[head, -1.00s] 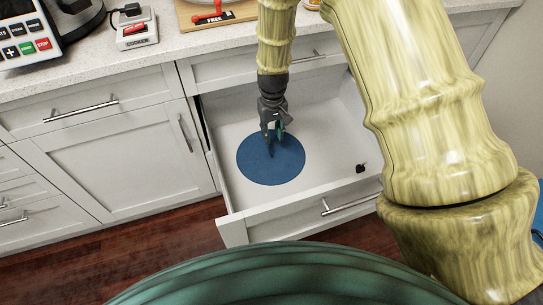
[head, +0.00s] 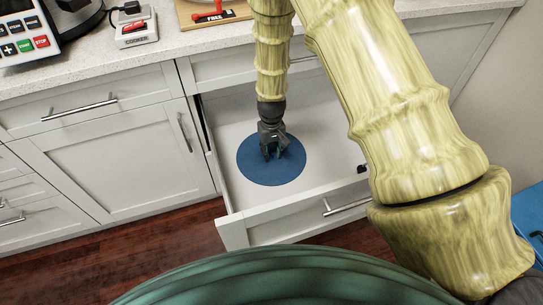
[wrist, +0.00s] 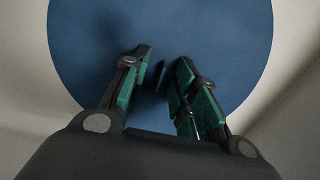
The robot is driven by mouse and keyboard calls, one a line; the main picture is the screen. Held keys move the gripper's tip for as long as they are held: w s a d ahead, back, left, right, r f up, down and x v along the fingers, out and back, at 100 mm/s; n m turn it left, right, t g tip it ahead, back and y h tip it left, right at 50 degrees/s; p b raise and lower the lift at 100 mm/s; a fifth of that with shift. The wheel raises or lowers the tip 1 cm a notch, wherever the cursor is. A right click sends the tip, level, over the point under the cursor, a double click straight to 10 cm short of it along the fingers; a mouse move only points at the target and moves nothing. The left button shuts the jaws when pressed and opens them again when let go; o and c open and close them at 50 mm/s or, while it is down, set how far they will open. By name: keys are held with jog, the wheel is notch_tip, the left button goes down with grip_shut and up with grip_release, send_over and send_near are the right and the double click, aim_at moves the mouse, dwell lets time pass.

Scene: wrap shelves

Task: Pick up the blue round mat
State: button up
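The blue round mat (head: 262,172) lies flat on the floor of an open white drawer (head: 325,172). In the wrist view the mat (wrist: 215,35) fills most of the upper middle. My gripper (head: 272,155) points down over the middle of the mat. In the wrist view my gripper (wrist: 160,75) has its two green-padded fingers apart, with blue mat showing between the tips. Whether the fingertips touch the mat I cannot tell. The gripper hides part of the mat's middle in the head view.
A small black object (head: 362,168) lies at the drawer's right side. The drawer's front wall (head: 290,213) and side walls surround the mat. The counter (head: 90,72) above holds a cooker switch (head: 136,30) and a wooden board (head: 235,12). A blue object (head: 528,215) shows at the far right.

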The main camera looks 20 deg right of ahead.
grip_shut()
jog(key=shift+r, duration=0.1)
